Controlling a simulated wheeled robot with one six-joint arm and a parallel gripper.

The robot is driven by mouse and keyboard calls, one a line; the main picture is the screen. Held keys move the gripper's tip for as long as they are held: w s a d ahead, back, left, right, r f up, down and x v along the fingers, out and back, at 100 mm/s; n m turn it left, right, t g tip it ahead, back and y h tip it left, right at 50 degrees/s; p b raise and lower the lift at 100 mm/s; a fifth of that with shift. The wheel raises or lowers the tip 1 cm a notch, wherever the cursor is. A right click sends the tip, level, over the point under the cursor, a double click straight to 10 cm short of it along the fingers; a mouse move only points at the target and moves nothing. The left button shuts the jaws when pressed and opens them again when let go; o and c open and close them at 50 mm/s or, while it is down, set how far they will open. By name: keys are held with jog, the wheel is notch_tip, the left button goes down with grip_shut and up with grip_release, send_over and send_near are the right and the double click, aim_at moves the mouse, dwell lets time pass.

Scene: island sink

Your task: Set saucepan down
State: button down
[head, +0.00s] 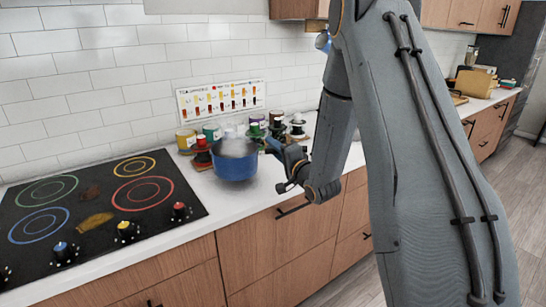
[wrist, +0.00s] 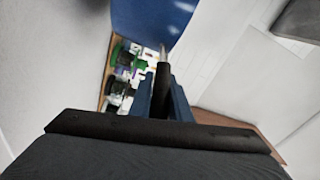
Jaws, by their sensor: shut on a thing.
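The blue saucepan (head: 234,166) is at the counter, right of the cooktop, and looks upright in the head view. Whether its base touches the counter or hangs just above it, I cannot tell. My gripper (head: 273,147) is at its right side, shut on its handle. In the wrist view, the dark handle (wrist: 162,82) runs between the fingers of my gripper (wrist: 161,98), and the pan's blue wall (wrist: 150,18) fills the top. The handle is mostly hidden by the gripper in the head view.
The black cooktop (head: 98,214) with coloured rings lies to the left. Several jars (head: 211,132) stand close behind the pan, below a colourful chart (head: 221,99) against the tiled wall. A strip of white counter (head: 218,204) is bare in front of the pan.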

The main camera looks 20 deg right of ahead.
jog(key=shift+f+p, duration=0.4)
jog(key=shift+f, duration=1.6)
jog(key=c, duration=1.6)
grip_release()
jog(key=shift+c, duration=0.2)
jog(key=shift+s, duration=0.15)
jog(key=b+v, duration=0.3)
jog(key=v, duration=0.8)
jog(key=shift+s, duration=0.35)
jog(key=shift+d, duration=0.15)
